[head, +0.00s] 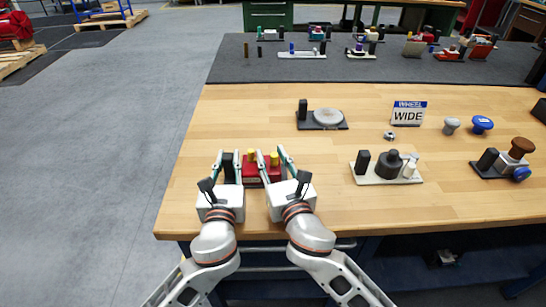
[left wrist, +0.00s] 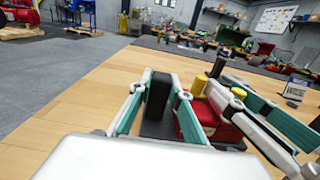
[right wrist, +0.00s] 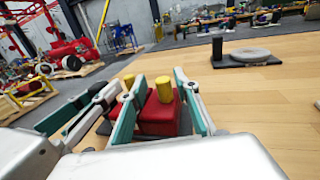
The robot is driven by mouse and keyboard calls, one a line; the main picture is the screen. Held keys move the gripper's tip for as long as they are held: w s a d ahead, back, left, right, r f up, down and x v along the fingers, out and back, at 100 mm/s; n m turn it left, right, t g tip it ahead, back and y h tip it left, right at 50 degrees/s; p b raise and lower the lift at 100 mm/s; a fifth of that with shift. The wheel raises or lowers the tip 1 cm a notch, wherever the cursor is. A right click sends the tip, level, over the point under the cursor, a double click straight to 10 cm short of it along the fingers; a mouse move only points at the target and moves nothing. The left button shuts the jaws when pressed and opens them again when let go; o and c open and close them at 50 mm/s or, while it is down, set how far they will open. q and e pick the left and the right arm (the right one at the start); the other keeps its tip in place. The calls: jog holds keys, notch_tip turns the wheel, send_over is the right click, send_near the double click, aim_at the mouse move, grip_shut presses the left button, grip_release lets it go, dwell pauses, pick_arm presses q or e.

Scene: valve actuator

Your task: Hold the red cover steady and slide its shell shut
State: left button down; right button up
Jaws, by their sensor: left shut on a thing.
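The red cover (head: 250,170) sits on a dark base near the table's front edge, with two upright yellow pegs, one on each red part. A black upright block (left wrist: 157,95) stands at its left end. My left gripper (head: 229,162) is shut on this black block. My right gripper (head: 275,160) is open, its fingers on either side of the right red part (right wrist: 159,115) and its yellow peg (right wrist: 164,90). The other yellow peg (right wrist: 129,82) is partly hidden behind a right finger. The fingers hide part of the cover, and I cannot tell how wide the gap between the red parts is.
A black post with a grey disc (head: 328,118) stands behind the cover. A cream base with dark knobs (head: 388,165) is to the right. A "WHEEL WIDE" sign (head: 408,113), a small nut (head: 390,135) and loose knobs (head: 481,124) lie farther right. Wood left of the grippers is clear.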

pick_arm(q)
jog(key=shift+s+d+f, duration=0.1)
jog(key=shift+f, duration=0.35)
pick_arm(e)
jog(key=v, duration=1.2)
pick_arm(q)
jog(key=c, duration=2)
grip_release()
jog(key=shift+o, duration=1.1)
jog(key=shift+r, duration=0.25)
